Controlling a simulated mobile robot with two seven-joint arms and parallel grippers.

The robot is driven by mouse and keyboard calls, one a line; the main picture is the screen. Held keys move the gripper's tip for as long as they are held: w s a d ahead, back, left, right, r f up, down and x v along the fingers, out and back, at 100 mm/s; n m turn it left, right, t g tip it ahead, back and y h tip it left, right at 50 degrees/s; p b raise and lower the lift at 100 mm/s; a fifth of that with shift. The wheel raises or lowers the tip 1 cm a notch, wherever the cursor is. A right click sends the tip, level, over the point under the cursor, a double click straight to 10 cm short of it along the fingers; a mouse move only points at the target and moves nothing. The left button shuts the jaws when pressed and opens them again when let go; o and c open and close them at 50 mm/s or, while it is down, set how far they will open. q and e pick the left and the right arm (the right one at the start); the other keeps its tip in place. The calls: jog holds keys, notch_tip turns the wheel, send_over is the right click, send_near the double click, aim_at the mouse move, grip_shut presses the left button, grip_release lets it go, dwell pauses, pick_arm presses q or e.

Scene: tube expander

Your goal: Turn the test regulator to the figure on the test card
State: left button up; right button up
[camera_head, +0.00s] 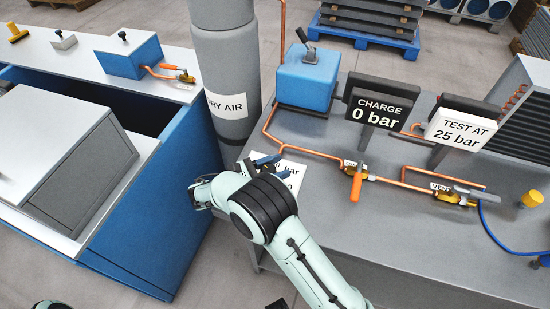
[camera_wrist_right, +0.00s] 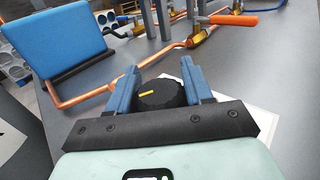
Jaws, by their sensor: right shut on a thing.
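The test card (camera_head: 461,130) is a white sign reading "TEST AT 25 bar" at the right of the bench. The test regulator's black round knob (camera_wrist_right: 160,97) with a yellow pointer line shows in the right wrist view. My right gripper (camera_wrist_right: 158,78) has its blue fingers on both sides of the knob, shut on it. In the head view the right gripper (camera_head: 266,160) hides the knob. A white scale plate (camera_head: 291,172) with partly hidden "bar" lettering lies under it. The black gauge sign (camera_head: 380,108) reads "CHARGE 0 bar". My left gripper is not in view.
Copper pipe runs from a blue box (camera_head: 307,78) past an orange-handled valve (camera_head: 356,184) to a vent valve (camera_head: 455,197). A grey "DRY AIR" cylinder (camera_head: 226,70) stands behind my right gripper. A blue cabinet (camera_head: 170,205) is at the left. The bench front is clear.

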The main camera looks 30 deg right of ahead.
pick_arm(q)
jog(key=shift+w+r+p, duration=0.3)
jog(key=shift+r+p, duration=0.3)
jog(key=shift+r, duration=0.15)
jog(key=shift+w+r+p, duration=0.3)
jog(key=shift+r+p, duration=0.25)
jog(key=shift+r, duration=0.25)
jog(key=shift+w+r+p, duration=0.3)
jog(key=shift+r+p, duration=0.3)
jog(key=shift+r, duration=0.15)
pick_arm(e)
jog(key=shift+s+r+m+g+y, duration=0.15)
jog(key=shift+m+g+y, duration=0.2)
jog(key=shift+m+g, duration=0.7)
jog(key=shift+s+r+m+g+y, duration=0.1)
jog(key=shift+m+g+y, duration=0.4)
jog(key=shift+g, duration=0.95)
